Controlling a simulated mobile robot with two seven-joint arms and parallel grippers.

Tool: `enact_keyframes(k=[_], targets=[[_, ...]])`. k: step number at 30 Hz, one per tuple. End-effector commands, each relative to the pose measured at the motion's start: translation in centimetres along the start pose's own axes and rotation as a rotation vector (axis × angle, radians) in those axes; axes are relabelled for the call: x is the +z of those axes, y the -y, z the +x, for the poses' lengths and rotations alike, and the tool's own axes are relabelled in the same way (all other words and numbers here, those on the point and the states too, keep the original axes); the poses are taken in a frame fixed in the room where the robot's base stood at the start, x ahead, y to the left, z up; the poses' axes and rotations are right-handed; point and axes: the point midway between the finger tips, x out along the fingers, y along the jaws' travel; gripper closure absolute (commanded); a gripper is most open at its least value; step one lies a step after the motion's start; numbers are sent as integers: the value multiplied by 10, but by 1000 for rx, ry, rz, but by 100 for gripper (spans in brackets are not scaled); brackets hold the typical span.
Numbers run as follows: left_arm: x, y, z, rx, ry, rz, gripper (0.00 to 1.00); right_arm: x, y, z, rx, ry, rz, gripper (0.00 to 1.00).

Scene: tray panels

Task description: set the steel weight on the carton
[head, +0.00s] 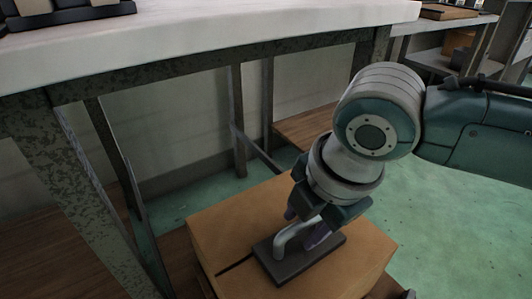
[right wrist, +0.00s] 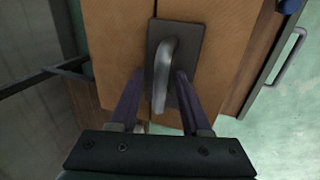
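The steel weight (head: 292,262) is a dark flat block with a pale bent handle. It appears to lie flat on top of the brown carton (head: 222,222). The right wrist view also shows the weight (right wrist: 190,38) and the carton (right wrist: 112,50). My right gripper (head: 306,228) is low over the weight, coming down from the upper right. In the right wrist view its two fingers (right wrist: 160,76) stand apart on either side of the handle, with gaps showing. My left gripper is in neither view.
A white-topped table (head: 200,40) with a mottled metal frame stands behind and left of the carton. A dark tray (head: 65,14) sits on it at the upper left. Shelving (head: 435,50) stands at the upper right. Green floor (head: 445,220) is clear to the right.

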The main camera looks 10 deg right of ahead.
Motion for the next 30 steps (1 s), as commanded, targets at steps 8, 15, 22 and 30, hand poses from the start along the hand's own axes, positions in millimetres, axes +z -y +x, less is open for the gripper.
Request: enact_keyframes(k=[8, 15, 22, 30], targets=[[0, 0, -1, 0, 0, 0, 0, 0, -1, -2, 1, 0, 0, 50], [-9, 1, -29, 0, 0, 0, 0, 0, -3, -44, 2, 0, -1, 50], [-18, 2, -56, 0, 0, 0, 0, 1, -3, -95, 1, 0, 0, 50], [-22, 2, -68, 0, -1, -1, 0, 0, -1, -122, 0, -1, 1, 50]])
